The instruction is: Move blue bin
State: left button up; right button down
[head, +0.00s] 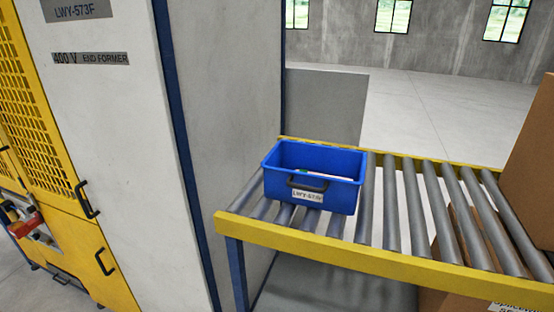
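The blue bin (343,198) stands upright on the left part of the roller conveyor (240,229), near the white machine. It has a dark handle and a white label reading LWY-573F on its front. A little of something pale and reddish shows inside it; I cannot tell what it is. Neither of my grippers shows in the head view.
The white machine (225,110) stands left of the conveyor, with a yellow guarded cabinet (70,220) at far left. A cardboard box (530,165) is at the right edge, and others sit below the conveyor. The rollers (430,215) right of the bin are clear.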

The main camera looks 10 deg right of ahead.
aim_at(282, 182)
jog(key=i+j+z, duration=0.1)
jog(key=i, duration=0.6)
jog(key=i+j, duration=0.15)
jog(key=i, duration=0.55)
jog(key=l+z, duration=0.05)
